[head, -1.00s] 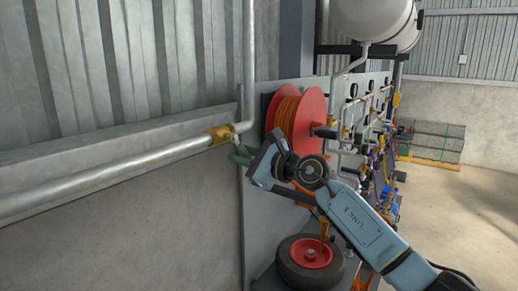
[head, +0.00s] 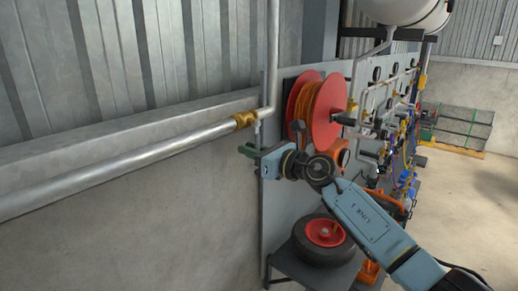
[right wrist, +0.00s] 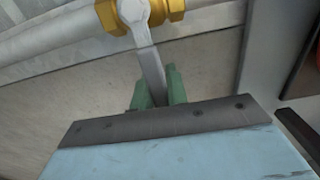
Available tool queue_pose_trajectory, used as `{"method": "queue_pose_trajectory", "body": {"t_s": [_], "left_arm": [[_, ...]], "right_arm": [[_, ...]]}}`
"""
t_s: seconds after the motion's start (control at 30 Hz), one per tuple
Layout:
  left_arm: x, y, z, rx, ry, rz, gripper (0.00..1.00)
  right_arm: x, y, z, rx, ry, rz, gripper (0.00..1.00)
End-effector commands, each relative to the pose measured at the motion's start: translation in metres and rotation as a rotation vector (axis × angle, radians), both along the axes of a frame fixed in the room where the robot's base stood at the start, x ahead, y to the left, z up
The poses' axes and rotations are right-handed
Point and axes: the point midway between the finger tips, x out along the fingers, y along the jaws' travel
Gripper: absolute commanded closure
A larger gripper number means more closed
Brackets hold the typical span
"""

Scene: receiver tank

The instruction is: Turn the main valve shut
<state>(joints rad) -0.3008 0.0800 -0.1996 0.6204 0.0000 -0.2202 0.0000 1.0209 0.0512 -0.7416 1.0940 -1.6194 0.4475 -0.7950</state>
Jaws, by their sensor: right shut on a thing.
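The main valve (head: 243,120) is a brass fitting on the grey wall pipe. Its grey lever hangs down beside the pipe, crosswise to it; in the right wrist view the lever (right wrist: 151,72) runs from the brass body (right wrist: 168,12) down between my green fingers. My right gripper (head: 259,155) is shut on the lever, near its lower end, a little below the pipe. The fingers also show in the right wrist view (right wrist: 156,90), one on each side of the lever, whose tip is hidden by the gripper body. My left gripper is out of view.
A red hose reel (head: 325,112) and a grey panel with gauges and small valves stand just right of my gripper. A wheel (head: 324,238) is below. A white tank (head: 405,12) hangs above. The floor at the right (head: 475,220) is clear.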

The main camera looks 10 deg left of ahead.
Motion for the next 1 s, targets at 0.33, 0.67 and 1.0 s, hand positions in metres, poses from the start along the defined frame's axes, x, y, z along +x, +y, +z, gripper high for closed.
{"method": "queue_pose_trajectory", "body": {"t_s": [0.33, 0.67, 1.0], "left_arm": [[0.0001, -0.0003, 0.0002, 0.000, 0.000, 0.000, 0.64], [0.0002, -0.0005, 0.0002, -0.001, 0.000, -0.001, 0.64], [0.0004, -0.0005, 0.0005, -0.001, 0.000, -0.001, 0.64]], "right_arm": [[-0.0009, 0.0036, -0.0009, 0.011, 0.018, 0.006, 1.00], [-0.0008, 0.0034, -0.0006, 0.010, 0.016, 0.005, 0.63], [-0.0011, 0.0009, 0.0000, 0.008, 0.012, 0.003, 0.63]]}}
